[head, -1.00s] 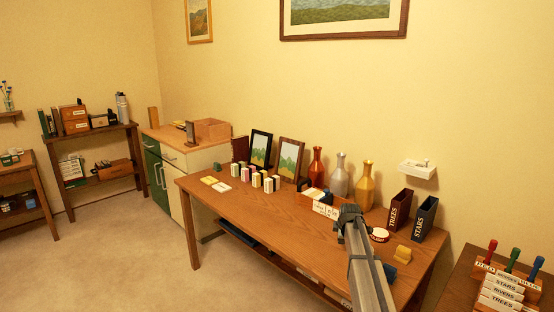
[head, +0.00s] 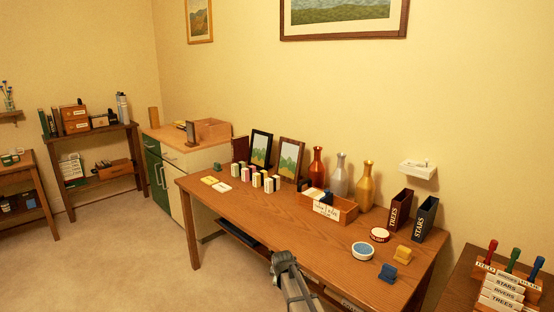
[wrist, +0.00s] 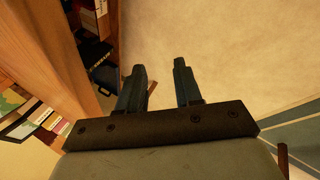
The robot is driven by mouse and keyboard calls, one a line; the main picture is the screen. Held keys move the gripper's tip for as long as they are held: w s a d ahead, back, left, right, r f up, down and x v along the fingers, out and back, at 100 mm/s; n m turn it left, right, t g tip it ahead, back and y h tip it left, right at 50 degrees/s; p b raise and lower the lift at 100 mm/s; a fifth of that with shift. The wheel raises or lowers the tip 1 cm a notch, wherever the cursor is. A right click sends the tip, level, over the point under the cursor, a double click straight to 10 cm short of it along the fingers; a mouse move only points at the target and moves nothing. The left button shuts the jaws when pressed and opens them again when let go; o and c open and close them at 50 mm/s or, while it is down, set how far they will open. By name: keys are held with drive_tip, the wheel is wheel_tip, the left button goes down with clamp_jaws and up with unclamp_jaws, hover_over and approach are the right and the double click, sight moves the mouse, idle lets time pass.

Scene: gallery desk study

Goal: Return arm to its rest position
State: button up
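My gripper (head: 284,258) shows in the head view at the front edge of the long wooden desk (head: 285,215), with my arm reaching up from the bottom of the picture. In the wrist view, my gripper (wrist: 160,80) has its two dark fingers apart with nothing between them. Beyond the fingers is pale carpet (wrist: 220,45), and the desk's wooden edge runs along the left.
On the desk stand a wooden box (head: 343,208) with cards, a blue-topped round tin (head: 362,250), a blue block (head: 387,272), a yellow block (head: 403,254) and three vases. A side table with a stamp rack (head: 505,285) is at right. Carpet (head: 130,250) at left is clear.

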drive_tip(key=s+d+f+m+g, duration=0.2)
drive_tip(key=s+d+f, duration=0.2)
drive_tip(key=s+f, duration=0.5)
drive_tip(key=s+d+f+m+g, duration=0.25)
drive_tip(key=s+f, duration=0.35)
drive_tip(key=s, duration=0.4)
drive_tip(key=s+d+f+m+g, duration=0.2)
drive_tip(key=s+d+f+m, duration=0.15)
drive_tip(key=s+f, duration=0.55)
drive_tip(key=s+d+f+m+g, duration=0.2)
drive_tip(key=s+m+g, duration=0.1)
drive_tip(key=s, duration=1.3)
drive_tip(key=s+d+f+m+g, duration=0.1)
drive_tip(key=s+d+m+g, duration=0.2)
drive_tip(key=s, duration=1.4)
drive_tip(key=shift+s+f+m, duration=0.2)
drive_tip(key=shift+f+m, duration=0.15)
drive_tip(key=shift+m, duration=0.15)
